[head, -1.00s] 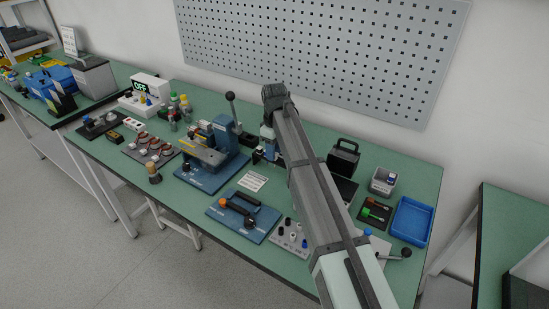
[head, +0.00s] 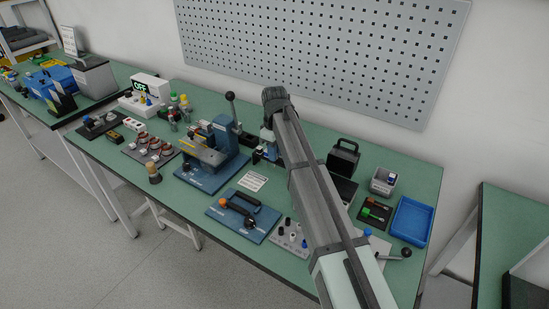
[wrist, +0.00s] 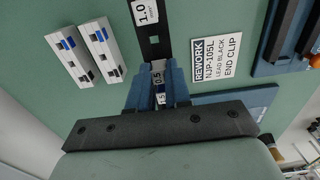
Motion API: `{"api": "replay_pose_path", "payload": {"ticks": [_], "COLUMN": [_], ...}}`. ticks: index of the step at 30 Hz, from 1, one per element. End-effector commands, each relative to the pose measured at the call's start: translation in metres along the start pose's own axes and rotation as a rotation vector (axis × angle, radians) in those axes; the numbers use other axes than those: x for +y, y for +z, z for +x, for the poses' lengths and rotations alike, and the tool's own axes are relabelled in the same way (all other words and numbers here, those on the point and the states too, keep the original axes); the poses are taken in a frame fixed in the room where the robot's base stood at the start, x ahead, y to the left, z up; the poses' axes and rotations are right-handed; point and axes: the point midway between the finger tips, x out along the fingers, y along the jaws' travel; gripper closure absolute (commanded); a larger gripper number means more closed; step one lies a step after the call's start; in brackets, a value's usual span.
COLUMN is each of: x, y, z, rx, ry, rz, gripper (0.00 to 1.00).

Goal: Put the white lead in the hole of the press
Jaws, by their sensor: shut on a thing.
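The blue press (head: 222,135) stands on a blue base plate near the middle of the bench, with a dark lever knob on top. Its hole is too small to make out. My gripper (head: 264,145) is just right of the press in the head view, mostly hidden by my arm. I cannot make out a white lead for certain in either view.
In the wrist view, two pale blocks (wrist: 72,57) with blue parts lie left, and a REWORK card (wrist: 216,59) lies right. A blue fixture with a black handle (head: 243,213) stands in front of the press. A blue tray (head: 411,221) is at the right.

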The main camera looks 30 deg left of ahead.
Motion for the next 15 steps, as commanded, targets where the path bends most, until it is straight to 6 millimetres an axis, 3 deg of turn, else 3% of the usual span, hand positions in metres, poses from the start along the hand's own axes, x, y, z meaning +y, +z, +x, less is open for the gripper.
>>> {"api": "replay_pose_path", "payload": {"ticks": [15], "x": [0.0004], "y": [-0.0004], "z": [-0.0087], "rx": [0.001], "ry": [0.001], "rz": [0.000], "gripper": [1.00]}}
